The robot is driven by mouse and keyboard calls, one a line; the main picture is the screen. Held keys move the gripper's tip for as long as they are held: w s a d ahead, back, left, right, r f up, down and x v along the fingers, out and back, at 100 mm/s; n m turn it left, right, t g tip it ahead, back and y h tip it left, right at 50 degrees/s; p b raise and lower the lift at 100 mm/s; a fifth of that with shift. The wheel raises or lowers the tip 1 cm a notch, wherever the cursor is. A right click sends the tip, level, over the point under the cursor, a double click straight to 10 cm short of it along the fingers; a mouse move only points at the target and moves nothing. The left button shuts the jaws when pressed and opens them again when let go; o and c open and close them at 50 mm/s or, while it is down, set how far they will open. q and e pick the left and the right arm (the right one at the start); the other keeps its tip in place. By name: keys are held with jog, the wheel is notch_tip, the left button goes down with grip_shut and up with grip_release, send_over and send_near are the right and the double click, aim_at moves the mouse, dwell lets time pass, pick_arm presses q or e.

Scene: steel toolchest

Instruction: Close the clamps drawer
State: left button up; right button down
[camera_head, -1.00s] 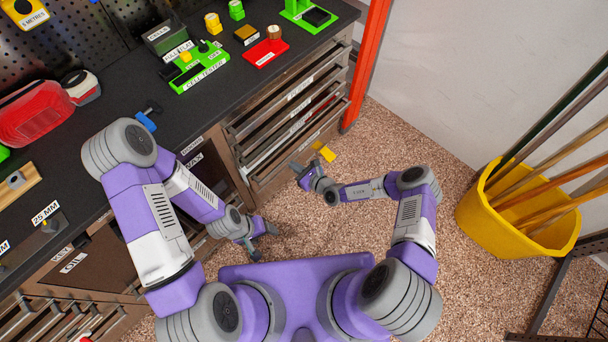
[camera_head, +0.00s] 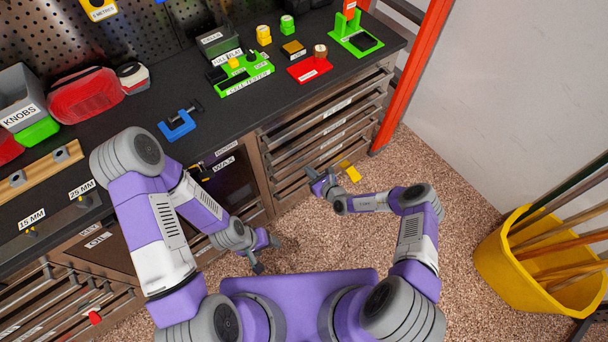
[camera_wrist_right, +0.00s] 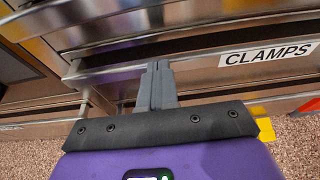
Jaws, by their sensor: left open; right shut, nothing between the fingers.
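The clamps drawer, with its CLAMPS label (camera_wrist_right: 268,54), is in the steel drawer stack; in the right wrist view a dark gap shows above its front rail, so it looks partly open. My right gripper (camera_wrist_right: 157,68) is shut and empty, its fingertips at the drawer's front rail, left of the label; I cannot tell whether they touch. In the head view this gripper (camera_head: 320,182) is in front of the lower part of the stack. My left gripper (camera_head: 267,255) is open and empty, low and left of it, in front of the cabinet.
A yellow piece (camera_head: 350,171) shows beside my right gripper. A yellow bin (camera_head: 510,270) with long poles stands at the right. A red-orange post (camera_head: 412,75) bounds the chest's right end. The worktop (camera_head: 210,160) carries a blue clamp (camera_head: 178,125) and other items. Speckled floor lies between.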

jog(key=f+p+v, duration=0.1)
jog(key=p+v, duration=0.3)
jog(key=v, duration=1)
jog(key=shift+s+d+p, duration=0.15)
jog(key=shift+d+p, duration=0.1)
jog(key=shift+p, duration=0.05)
jog(key=shift+f, duration=0.1)
jog(key=s+a+r+n+g+y, duration=0.1)
jog(key=s+a+r+n+g, duration=0.1)
jog(key=s+a+n+g, duration=0.45)
jog(key=s+a+r+n+g+y, duration=0.2)
jog(key=s+a+r+n+g, duration=0.1)
jog(key=s+n+g, duration=0.6)
jog(key=s+d+r+n+t+h, duration=0.4)
jog(key=d+r+n+h, duration=0.1)
jog(key=n, duration=0.6)
jog(key=shift+r+h, duration=0.45)
jog(key=shift+h, duration=0.45)
